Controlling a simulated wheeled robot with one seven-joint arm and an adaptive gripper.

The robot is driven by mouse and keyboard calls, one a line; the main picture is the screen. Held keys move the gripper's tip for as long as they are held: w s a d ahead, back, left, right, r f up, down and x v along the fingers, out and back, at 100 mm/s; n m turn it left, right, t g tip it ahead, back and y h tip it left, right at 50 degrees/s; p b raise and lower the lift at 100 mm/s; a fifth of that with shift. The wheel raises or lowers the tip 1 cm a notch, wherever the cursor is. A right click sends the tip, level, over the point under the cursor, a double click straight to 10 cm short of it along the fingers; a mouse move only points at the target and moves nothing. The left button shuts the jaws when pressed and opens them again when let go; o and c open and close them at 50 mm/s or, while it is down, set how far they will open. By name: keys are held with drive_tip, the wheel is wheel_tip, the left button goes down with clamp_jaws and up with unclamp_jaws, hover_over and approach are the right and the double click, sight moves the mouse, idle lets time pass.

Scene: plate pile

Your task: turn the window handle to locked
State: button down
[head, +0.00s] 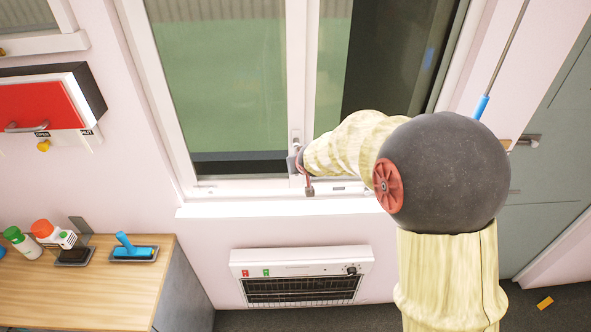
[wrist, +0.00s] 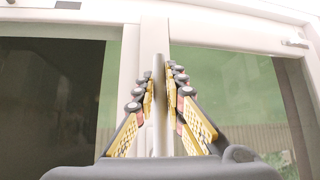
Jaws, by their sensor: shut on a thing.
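The window handle (wrist: 159,110) is a slim silver-grey bar on the white middle upright of the window. In the wrist view it runs lengthwise between the two rows of finger pads. My gripper (wrist: 161,78) is shut on it, with yellow-and-black fingers on both sides. In the head view my gripper (head: 302,167) is at the lower part of the window's middle upright, and my arm reaches in from the right. The handle is mostly hidden there by the gripper. The window (head: 293,60) has a white frame and its sashes look closed.
A white sill (head: 270,209) juts out below the window, with a heater (head: 300,272) under it. A wooden counter (head: 85,290) with bottles and a blue-handled tool (head: 133,248) stands at lower left. A red-fronted box (head: 42,105) is on the left wall. A grey door (head: 555,150) is at right.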

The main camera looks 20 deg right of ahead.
idle(0.4)
drive_tip(key=c, duration=1.8)
unclamp_jaws()
drive_tip(key=shift+r, duration=0.1)
drive_tip(key=v, duration=1.1)
drive_tip(key=shift+s+a+r, duration=0.1)
drive_tip(key=shift+s+r, duration=0.15)
drive_tip(key=shift+s, duration=0.05)
